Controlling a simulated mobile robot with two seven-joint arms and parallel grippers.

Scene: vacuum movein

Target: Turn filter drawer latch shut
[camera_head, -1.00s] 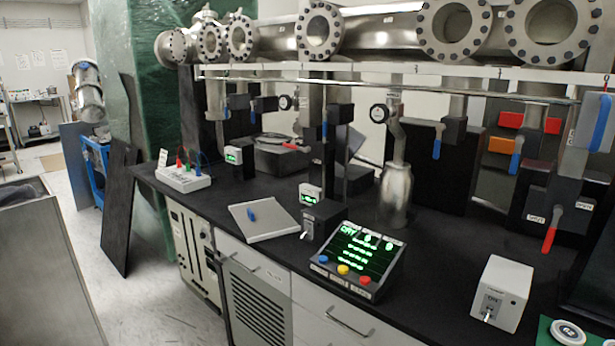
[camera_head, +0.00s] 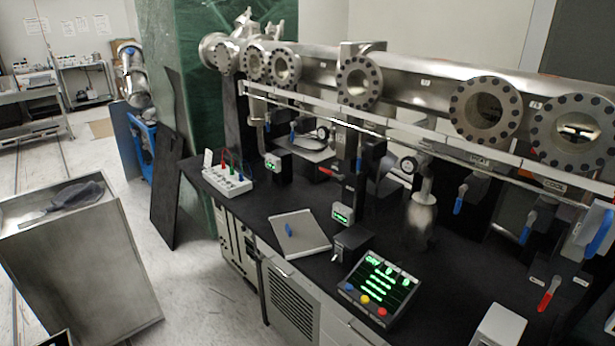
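A flat grey plate (camera_head: 303,240) with a small blue handle (camera_head: 289,230) lies on the black bench top. The handle sits near the plate's left part, upright in the picture. Below the bench, a louvred panel (camera_head: 291,305) fills a cabinet front, with a small handle (camera_head: 275,268) above it. I cannot tell which of these is the filter drawer latch, as no readable label marks it. Neither of my grippers shows in this view.
A control box (camera_head: 376,285) with a green display stands on the black bench (camera_head: 262,217). Flanged steel pipes run above. A dark panel (camera_head: 172,200) leans left of the bench. A metal cart (camera_head: 85,265) stands at left, with open floor (camera_head: 200,300) between.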

